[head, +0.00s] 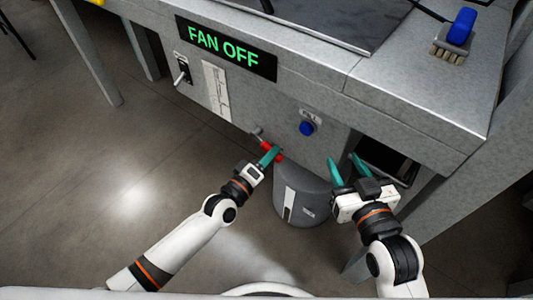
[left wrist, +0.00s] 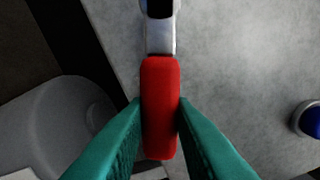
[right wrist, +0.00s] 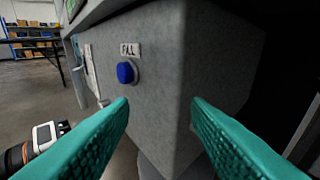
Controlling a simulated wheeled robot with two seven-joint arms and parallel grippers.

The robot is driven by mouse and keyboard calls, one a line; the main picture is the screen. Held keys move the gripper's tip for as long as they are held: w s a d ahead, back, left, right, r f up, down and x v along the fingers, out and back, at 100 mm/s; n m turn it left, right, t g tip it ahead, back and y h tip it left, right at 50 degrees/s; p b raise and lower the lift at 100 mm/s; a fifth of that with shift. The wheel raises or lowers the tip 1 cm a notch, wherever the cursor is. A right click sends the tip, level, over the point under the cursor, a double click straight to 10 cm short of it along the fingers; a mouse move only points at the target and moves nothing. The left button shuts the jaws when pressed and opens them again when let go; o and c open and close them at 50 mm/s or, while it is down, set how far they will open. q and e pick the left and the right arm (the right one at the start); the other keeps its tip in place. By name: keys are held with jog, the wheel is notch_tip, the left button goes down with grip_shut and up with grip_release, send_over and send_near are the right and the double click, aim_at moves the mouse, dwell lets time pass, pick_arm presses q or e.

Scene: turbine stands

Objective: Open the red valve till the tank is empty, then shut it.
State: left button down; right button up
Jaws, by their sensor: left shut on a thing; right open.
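The red valve handle (head: 266,147) is on the front of the grey stand, above a grey tank (head: 300,195). In the left wrist view the red handle (left wrist: 160,105) joins a metal stem, and my left gripper (left wrist: 160,125) has its teal fingers closed on either side of it. In the head view my left gripper (head: 269,156) is at the handle, covering part of it. A pale strip shows on the tank's front; I cannot read a level on it. My right gripper (head: 347,164) is open and empty, right of the tank, in front of the stand.
A blue button (head: 306,128) under a small label sits on the stand's front, between the grippers. A "FAN OFF" display (head: 225,48), a toggle switch (head: 181,78) and a white gauge strip (head: 216,90) are to the left. A blue-handled brush (head: 459,32) lies on top.

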pick_arm(q)
jog(key=r+n, duration=0.1)
jog(key=n+p, duration=0.1)
jog(key=n, duration=0.1)
jog(key=shift+s+d+r, duration=0.2)
jog(key=shift+r, duration=0.15)
jog(key=shift+r+n, duration=0.45)
jog(key=shift+n, duration=0.45)
pick_arm(e)
jog(key=s+d+f+g+h, duration=0.1)
jog(key=s+f+g, duration=0.2)
jog(key=f+g, duration=0.1)
jog(key=shift+s+d+f+g, duration=0.15)
jog(key=shift+d+f+g, duration=0.2)
jog(key=shift+f, duration=0.55)
pick_arm(q)
jog(key=c, duration=1.2)
grip_release()
jog(key=shift+c, duration=0.2)
jog(key=shift+a, duration=0.1)
jog(key=p+v, duration=0.1)
jog(key=v, duration=1.1)
jog(key=shift+p, duration=0.4)
pick_arm(e)
jog(key=s+d+f+g+h, duration=0.1)
jog(key=s+f+g, duration=0.2)
jog(key=s, duration=0.1)
jog(key=shift+s+d+f, duration=0.2)
jog(key=shift+s+d, duration=0.15)
jog(key=shift+d, duration=0.05)
